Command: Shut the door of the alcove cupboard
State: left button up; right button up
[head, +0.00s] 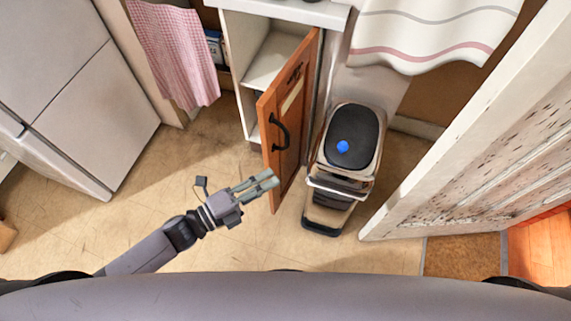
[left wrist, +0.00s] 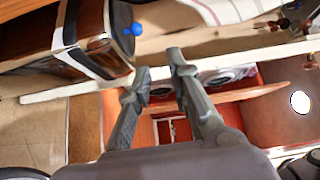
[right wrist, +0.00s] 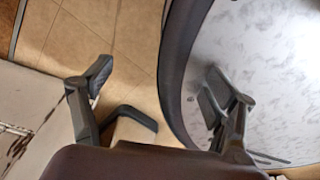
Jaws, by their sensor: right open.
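The alcove cupboard (head: 237,75) stands at the top middle of the head view, its pale interior and shelf showing. Its wooden door (head: 292,115) stands wide open, swung out toward me. A black handle (head: 279,132) is on the door's left-hand face. My left gripper (head: 276,178) is beside the door's lower free end, its fingertips overlapping the door's edge in the picture; I cannot tell if they touch. In the left wrist view its fingers (left wrist: 158,66) are apart with nothing between them. My right gripper (right wrist: 155,88) shows only in the right wrist view, open and empty.
A worn white door (head: 480,140) is at the right. A fridge (head: 75,80) and a checked cloth (head: 175,50) are at the left. Floor left of the cupboard door is clear.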

pick_arm(q)
jog(key=shift+d+r+m, duration=0.25)
jog(key=shift+d+m, duration=0.05)
jog(key=shift+d, duration=0.05)
jog(key=shift+c, duration=0.6)
jog(key=p+x, duration=0.1)
jog(key=x, duration=0.8)
jog(key=shift+w+d+r, duration=0.1)
jog(key=shift+w+d, duration=0.05)
jog(key=shift+d, duration=0.05)
grip_shut()
jog(key=w+a, duration=0.2)
jog(key=a, duration=0.1)
jog(key=shift+w, duration=0.25)
pick_arm(e)
jog(key=shift+s+a+r, duration=0.15)
jog(key=shift+a+r, duration=0.1)
jog(key=shift+r, duration=0.35)
pick_arm(q)
jog(key=shift+a, duration=0.2)
